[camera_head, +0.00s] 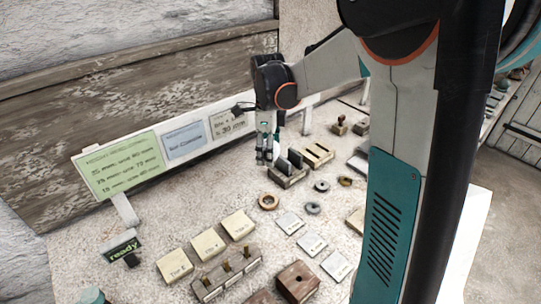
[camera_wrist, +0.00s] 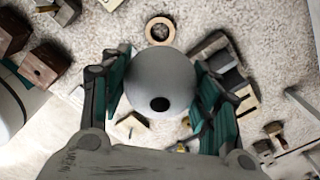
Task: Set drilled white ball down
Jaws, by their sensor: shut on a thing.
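The drilled white ball (camera_wrist: 160,62) is a smooth pale grey sphere with a round black hole facing the wrist camera. In the wrist view it sits between the two teal-padded fingers of my gripper (camera_wrist: 160,92), which is shut on it. In the head view my gripper (camera_head: 267,148) points down above the back part of the pale speckled table (camera_head: 150,225). I cannot make out the ball in the head view. The surface directly below the ball is hidden by it in the wrist view.
A wooden ring (camera_head: 268,201) lies in front of a slotted wooden block (camera_head: 289,170); the ring also shows in the wrist view (camera_wrist: 149,31). Cream tiles, white label cards and a drilled wooden block (camera_head: 297,283) stand nearer. A sign board (camera_head: 122,165) lines the back edge.

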